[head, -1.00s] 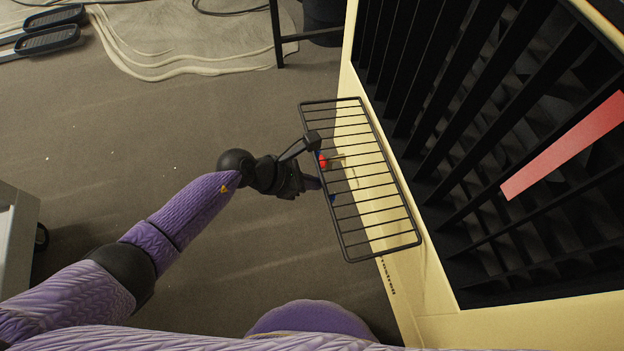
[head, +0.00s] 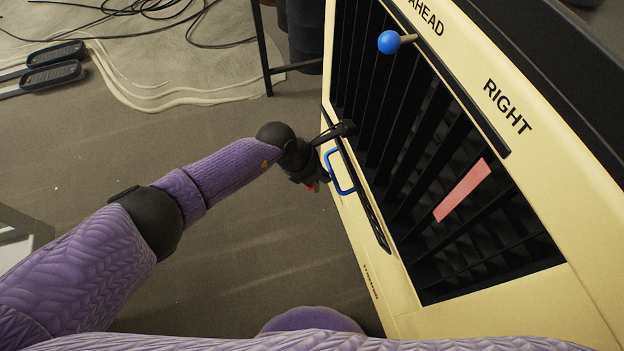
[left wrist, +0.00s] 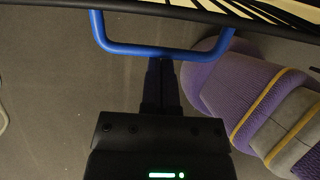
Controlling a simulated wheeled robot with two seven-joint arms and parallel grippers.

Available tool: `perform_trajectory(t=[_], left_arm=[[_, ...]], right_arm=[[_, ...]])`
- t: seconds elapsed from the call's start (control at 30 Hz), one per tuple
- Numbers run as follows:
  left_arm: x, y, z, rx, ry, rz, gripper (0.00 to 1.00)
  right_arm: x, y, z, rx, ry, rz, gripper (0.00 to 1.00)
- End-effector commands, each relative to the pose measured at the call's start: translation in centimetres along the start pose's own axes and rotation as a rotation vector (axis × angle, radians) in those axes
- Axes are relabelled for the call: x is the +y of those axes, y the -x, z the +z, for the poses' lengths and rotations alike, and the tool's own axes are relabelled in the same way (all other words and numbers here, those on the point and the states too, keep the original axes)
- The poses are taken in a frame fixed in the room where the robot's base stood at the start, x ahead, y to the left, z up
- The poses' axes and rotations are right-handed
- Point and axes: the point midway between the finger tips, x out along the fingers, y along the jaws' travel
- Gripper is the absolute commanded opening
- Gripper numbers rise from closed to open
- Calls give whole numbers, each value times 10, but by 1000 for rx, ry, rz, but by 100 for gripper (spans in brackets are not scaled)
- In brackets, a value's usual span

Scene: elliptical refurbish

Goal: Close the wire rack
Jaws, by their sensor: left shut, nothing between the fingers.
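The dark wire rack (head: 364,200) on the front of the cream cabinet shows nearly edge-on in the head view, as a narrow dark strip. A blue U-shaped handle (head: 341,174) is by the rack's outer side. My left gripper (head: 320,184) is at the handle, on the floor side of the rack. In the left wrist view the handle (left wrist: 160,50) crosses just beyond my closed fingers (left wrist: 163,65), and a dark rack edge runs along the top. Nothing is held; I cannot tell whether the fingers touch the handle. My right gripper is out of view.
The cream cabinet (head: 405,300) fills the right side, with dark slats and a pink strip (head: 463,190). A blue ball knob (head: 389,42) sticks out at its top. Dark legs (head: 262,50) stand behind. Cables lie at the back left; the floor at left is mostly clear.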

Motion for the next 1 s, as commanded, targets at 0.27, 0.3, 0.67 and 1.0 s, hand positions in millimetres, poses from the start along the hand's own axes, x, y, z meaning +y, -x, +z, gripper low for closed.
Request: perform_trajectory(t=[0.27,0.3,0.67,1.0], left_arm=[[0,3,30,-2,-1,1,0],[0,3,33,-2,-1,0,0],[0,2,48,0,0,0,0],[0,2,49,0,0,0,0]], right_arm=[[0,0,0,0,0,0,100],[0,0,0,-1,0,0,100],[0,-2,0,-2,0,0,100],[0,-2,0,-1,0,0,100]])
